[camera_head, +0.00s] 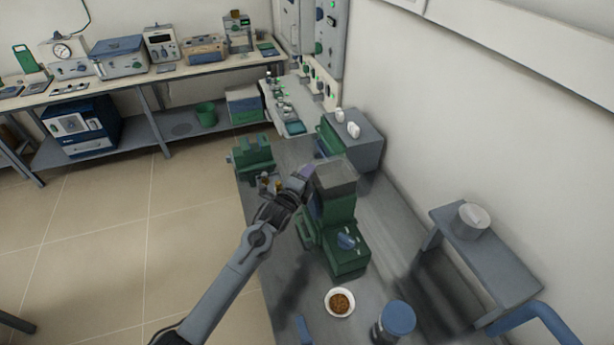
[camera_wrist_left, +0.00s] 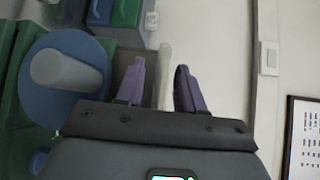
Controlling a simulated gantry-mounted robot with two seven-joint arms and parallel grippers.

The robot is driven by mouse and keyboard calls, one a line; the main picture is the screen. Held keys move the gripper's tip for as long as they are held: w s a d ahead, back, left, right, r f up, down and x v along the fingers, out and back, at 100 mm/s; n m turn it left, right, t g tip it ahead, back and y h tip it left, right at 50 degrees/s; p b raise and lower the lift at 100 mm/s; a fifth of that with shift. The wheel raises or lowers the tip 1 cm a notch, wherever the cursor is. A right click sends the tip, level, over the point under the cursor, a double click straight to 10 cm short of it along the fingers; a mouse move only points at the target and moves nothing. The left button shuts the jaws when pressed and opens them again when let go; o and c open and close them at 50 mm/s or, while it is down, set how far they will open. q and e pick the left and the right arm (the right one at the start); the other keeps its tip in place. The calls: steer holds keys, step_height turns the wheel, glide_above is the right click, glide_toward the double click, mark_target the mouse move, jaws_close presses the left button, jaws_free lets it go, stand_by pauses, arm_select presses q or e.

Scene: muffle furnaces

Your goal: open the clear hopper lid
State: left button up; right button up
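The green machine (camera_head: 343,244) stands on the grey bench with a square, greyish see-through hopper (camera_head: 335,190) on top. The hopper's lid (camera_head: 336,172) looks flat and closed in the head view. My left gripper (camera_head: 305,173) is at the hopper's left upper side; I cannot tell whether it touches. In the left wrist view its two purple fingers (camera_wrist_left: 160,66) are apart, with a pale strip showing between them and nothing clearly held. A blue disc with a grey knob (camera_wrist_left: 66,72) shows left of the fingers. My right gripper is out of view.
A white dish of brown grains (camera_head: 340,302) and a blue-lidded jar (camera_head: 398,318) stand in front of the machine. A green device (camera_head: 253,155) and a grey box (camera_head: 355,140) stand behind. A small raised shelf (camera_head: 487,255) is at the right by the wall.

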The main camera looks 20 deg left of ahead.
arm_select(q)
steer(key=shift+c, duration=0.3)
steer(key=shift+f, duration=0.1)
jaws_close()
